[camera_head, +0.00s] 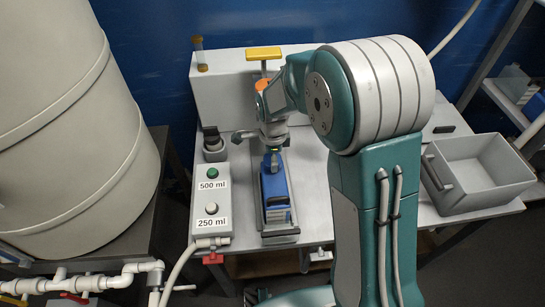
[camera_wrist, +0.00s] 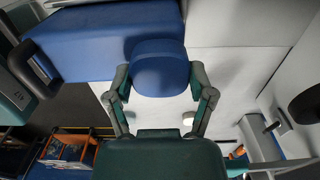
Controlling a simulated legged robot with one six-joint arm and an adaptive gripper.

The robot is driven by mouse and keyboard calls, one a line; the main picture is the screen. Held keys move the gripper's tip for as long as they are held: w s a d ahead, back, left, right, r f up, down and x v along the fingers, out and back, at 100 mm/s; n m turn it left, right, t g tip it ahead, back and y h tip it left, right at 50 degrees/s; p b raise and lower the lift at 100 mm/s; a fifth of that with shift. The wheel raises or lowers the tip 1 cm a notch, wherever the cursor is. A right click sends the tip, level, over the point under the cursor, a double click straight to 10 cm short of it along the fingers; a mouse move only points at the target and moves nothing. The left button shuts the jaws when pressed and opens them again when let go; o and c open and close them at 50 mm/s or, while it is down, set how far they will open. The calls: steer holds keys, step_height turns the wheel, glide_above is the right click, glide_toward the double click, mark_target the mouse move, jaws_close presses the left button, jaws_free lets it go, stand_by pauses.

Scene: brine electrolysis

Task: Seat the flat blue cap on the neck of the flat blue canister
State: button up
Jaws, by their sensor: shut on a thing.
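The blue canister (camera_head: 275,188) stands in a narrow grey tray (camera_head: 280,239) on the bench, below and nearer than my gripper (camera_head: 272,148). In the wrist view the canister (camera_wrist: 105,42) fills the upper left, with its dark handle at the far left. My gripper (camera_wrist: 160,88) is shut on the rounded blue cap (camera_wrist: 160,68), one finger on each side. The cap overlaps the canister's end in the wrist view. The canister's neck is hidden, so I cannot tell whether the cap touches it.
A control box (camera_head: 211,205) with 500 ml and 250 ml buttons stands left of the canister. A grey bin (camera_head: 478,172) sits at the right of the bench. A yellow handle (camera_head: 263,53) tops the white housing (camera_head: 222,90) behind. A large pale tank (camera_head: 70,130) is at left.

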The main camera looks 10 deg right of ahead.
steer(key=shift+f, duration=0.2)
steer(key=o, duration=0.8)
steer(key=shift+r, duration=0.1)
steer(key=shift+r, duration=3.45)
